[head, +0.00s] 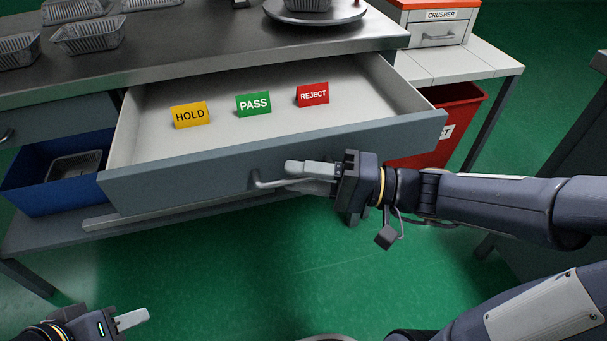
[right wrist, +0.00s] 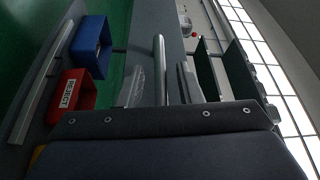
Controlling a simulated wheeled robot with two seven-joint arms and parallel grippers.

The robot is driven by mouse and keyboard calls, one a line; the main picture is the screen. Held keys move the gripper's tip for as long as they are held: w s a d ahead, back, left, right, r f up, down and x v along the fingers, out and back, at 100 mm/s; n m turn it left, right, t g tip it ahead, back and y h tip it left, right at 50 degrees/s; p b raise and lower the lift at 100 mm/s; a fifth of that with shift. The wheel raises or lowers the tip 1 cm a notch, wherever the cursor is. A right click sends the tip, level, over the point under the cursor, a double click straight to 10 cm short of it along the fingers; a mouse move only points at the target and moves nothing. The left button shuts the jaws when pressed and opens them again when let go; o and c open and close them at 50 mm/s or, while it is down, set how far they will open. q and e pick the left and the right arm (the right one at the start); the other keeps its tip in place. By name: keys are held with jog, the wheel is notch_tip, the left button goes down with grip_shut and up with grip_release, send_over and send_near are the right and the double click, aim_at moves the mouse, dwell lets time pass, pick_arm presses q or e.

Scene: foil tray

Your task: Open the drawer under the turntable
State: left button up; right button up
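The drawer (head: 150,184) under the turntable (head: 290,14) stands pulled well out of the steel bench. Inside it stand a yellow HOLD sign (head: 190,115), a green PASS sign (head: 253,104) and a red REJECT sign (head: 313,95). My right gripper (head: 306,178) is at the drawer's bar handle (head: 262,184). In the right wrist view, the handle (right wrist: 160,65) runs between the two fingers (right wrist: 162,88), with a gap on each side. My left gripper (head: 130,320) is low at the left, away from the drawer; only one finger shows clearly.
Foil trays (head: 90,36) sit on the bench top at the left. A blue bin (head: 30,188) and a red bin (head: 462,115) stand to either side of the drawer. A crusher (head: 438,32) is on the side table. Green floor in front is clear.

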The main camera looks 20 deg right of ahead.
jog(key=p+v, duration=0.1)
jog(key=v, duration=0.6)
jog(key=shift+s+d, duration=0.2)
jog(key=shift+d, duration=0.15)
jog(key=s+a+f+n+g+h, duration=0.1)
jog(key=s+a+f+g+h, duration=0.35)
jog(key=s, duration=0.25)
jog(key=s+d+f+t+h, duration=0.25)
jog(key=d+f+h, duration=0.3)
jog(key=h, duration=0.35)
notch_tip(320, 180, up, 36)
jog(key=w+d+p, duration=0.1)
jog(key=p, duration=3.4)
jog(key=shift+d+t+p, duration=0.25)
jog(key=shift+t+p, duration=0.05)
jog(key=shift+p, duration=0.1)
